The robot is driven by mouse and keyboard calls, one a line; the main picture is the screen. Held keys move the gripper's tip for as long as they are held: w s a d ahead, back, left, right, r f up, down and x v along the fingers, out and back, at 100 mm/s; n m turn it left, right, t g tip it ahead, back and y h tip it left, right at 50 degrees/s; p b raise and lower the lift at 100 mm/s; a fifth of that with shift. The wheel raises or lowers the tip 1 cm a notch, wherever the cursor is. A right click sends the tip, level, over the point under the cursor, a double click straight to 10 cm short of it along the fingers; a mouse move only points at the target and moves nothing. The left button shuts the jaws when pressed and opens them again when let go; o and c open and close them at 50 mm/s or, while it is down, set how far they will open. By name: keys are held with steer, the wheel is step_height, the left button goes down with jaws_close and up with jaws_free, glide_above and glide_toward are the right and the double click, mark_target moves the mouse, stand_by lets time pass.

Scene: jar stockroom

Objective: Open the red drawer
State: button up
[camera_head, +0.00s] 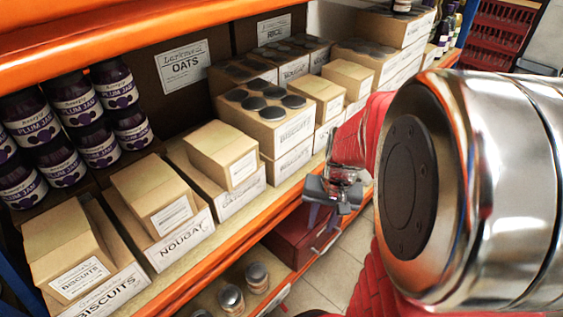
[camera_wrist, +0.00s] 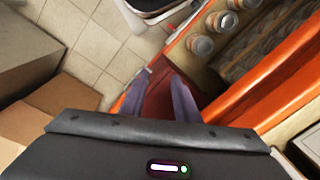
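The red drawer (camera_head: 297,232) is a dark red box front on the lower shelf, below the orange shelf edge, with a thin pale handle (camera_head: 326,243) on its right side. My gripper (camera_head: 321,215) is above and near the drawer in the head view. In the wrist view, my gripper's two fingers (camera_wrist: 160,76) are apart, with the dark red drawer surface (camera_wrist: 158,98) showing between and beyond them. A small pale piece lies by the left fingertip; I cannot tell whether they touch. My gripper hides part of the drawer in the wrist view.
An orange shelf edge (camera_head: 217,262) runs beside my gripper. Lidded jars (camera_head: 257,277) stand on the lower shelf left of the drawer. Cardboard boxes (camera_head: 222,152) fill the upper shelf. In the wrist view, boxes (camera_wrist: 62,98) stand at left on the tiled floor (camera_wrist: 95,45).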

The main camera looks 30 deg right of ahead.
mark_target(332, 242)
steer(key=w+d+f+m, duration=0.2)
steer(key=d+f+m, duration=0.1)
steer(key=d+f, duration=0.4)
steer(key=w+d+f+m+t, duration=0.1)
steer(key=w+d+f+m, duration=0.1)
steer(key=d+f, duration=0.4)
steer(key=shift+d+f+m, duration=0.35)
steer(key=shift+m, duration=0.45)
steer(key=shift+f, duration=0.1)
steer(key=shift+w+a+f, duration=0.15)
steer(key=shift+w+f, duration=0.3)
steer(key=shift+f, duration=1.8)
steer(key=shift+w+a+f, duration=0.2)
steer(key=shift+w+f, duration=0.2)
steer(key=shift+f, duration=1.8)
steer(key=shift+w+a+f, duration=0.15)
steer(key=shift+w+f, duration=0.3)
steer(key=shift+f, duration=1.8)
steer(key=shift+c, duration=0.6)
jaws_close()
steer(key=shift+a, duration=0.1)
